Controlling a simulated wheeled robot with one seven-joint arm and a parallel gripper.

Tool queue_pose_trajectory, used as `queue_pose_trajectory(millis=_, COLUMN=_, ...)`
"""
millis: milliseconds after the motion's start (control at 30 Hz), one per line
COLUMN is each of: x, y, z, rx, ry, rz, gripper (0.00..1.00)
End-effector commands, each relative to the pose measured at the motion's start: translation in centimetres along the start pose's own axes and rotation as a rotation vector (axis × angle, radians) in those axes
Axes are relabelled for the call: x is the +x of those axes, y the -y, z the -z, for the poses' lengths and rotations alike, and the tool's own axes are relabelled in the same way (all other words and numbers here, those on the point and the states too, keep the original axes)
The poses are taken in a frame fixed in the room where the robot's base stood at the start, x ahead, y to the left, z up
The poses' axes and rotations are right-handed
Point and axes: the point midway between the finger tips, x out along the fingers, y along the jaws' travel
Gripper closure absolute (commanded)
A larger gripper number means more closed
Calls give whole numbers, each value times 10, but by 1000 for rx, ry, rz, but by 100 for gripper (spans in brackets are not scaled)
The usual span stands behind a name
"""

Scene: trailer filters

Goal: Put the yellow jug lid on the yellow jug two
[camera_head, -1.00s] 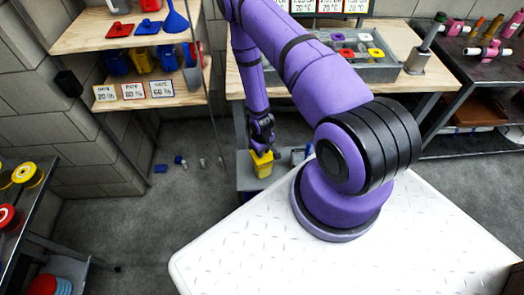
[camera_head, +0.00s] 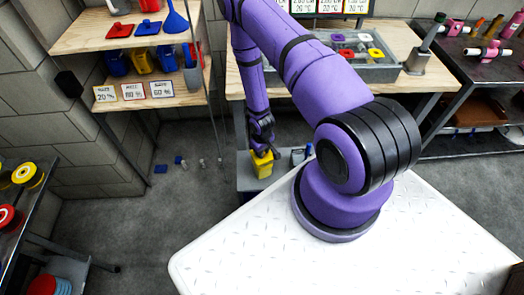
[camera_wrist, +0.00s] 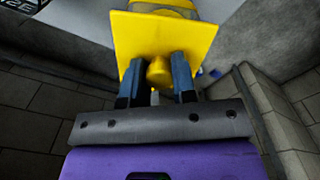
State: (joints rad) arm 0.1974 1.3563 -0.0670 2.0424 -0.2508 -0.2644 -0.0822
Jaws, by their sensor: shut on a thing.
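My gripper (camera_head: 262,150) points down above a grey low stand, shut on the knob of the yellow jug lid (camera_wrist: 140,40). In the wrist view my gripper's two fingers (camera_wrist: 158,75) pinch the round knob, and the lid is a flat square plate. A yellow jug (camera_head: 263,170) stands upright on the stand directly under my gripper. Part of it shows beyond the lid's edge in the wrist view (camera_wrist: 165,7). The lid is at the jug's top; I cannot tell whether it is fully seated. Another yellow jug (camera_head: 140,62) is on the left shelf.
The grey stand (camera_head: 246,182) also holds a small grey-blue item (camera_head: 298,156) right of the jug. Blue and grey pieces lie on the floor to the left. The shelf (camera_head: 165,98) has blue and red jugs and labels. A grey tray (camera_head: 385,72) sits on the back table.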

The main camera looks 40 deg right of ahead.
Motion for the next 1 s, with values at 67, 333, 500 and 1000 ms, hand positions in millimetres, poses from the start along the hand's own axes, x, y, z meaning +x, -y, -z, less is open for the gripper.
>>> queue_pose_trajectory(millis=67, x=0, y=0, z=0, rx=0, ry=0, rz=0, gripper=97)
queue_pose_trajectory(millis=333, x=0, y=0, z=0, rx=0, ry=0, rz=0, gripper=54)
queue_pose_trajectory(millis=500, x=0, y=0, z=0, rx=0, ry=0, rz=0, gripper=45)
queue_pose_trajectory(millis=1000, x=-1, y=0, z=0, rx=0, ry=0, rz=0, gripper=19)
